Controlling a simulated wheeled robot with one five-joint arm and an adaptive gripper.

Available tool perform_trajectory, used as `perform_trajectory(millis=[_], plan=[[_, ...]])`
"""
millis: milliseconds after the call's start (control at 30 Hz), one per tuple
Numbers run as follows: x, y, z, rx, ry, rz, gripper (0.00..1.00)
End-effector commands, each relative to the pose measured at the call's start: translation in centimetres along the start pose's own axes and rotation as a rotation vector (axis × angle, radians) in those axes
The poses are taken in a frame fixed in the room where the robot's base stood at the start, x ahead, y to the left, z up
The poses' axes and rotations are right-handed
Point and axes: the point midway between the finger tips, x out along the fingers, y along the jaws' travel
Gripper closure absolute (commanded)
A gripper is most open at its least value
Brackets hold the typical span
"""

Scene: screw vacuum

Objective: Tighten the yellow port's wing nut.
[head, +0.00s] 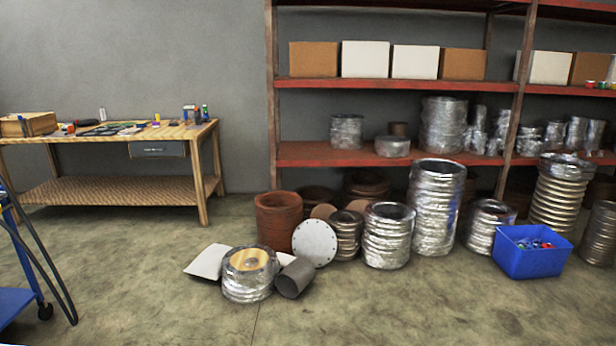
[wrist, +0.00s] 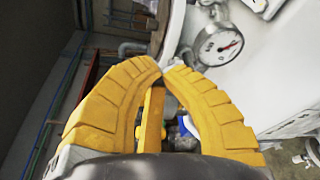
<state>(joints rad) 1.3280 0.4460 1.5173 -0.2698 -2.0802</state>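My gripper (wrist: 163,69) has two ribbed yellow fingers. Their tips meet, or very nearly meet, and I see nothing held at the tips. A yellow bar (wrist: 152,118) shows in the gap between the fingers; I cannot tell whether it belongs to my gripper or to something behind it. A large white vessel (wrist: 280,75) fills the right of the wrist view, beyond the fingers. I cannot make out the yellow port or its wing nut in either view. My gripper does not show in the head view.
A round gauge (wrist: 218,45) sits on the vessel near the right finger. In the head view, a wooden workbench (head: 110,190) stands at left and red shelves (head: 395,84) at right. Metal bellows (head: 437,205) and a blue bin (head: 528,260) stand on the floor.

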Motion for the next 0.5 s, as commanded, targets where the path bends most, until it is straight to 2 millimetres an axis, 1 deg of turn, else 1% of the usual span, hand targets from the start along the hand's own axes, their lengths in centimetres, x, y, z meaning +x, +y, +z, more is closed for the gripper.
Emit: perform_trajectory(millis=[500], plan=[[0.09,-0.29,-0.47,0.000,0.006,-0.002,1.00]])
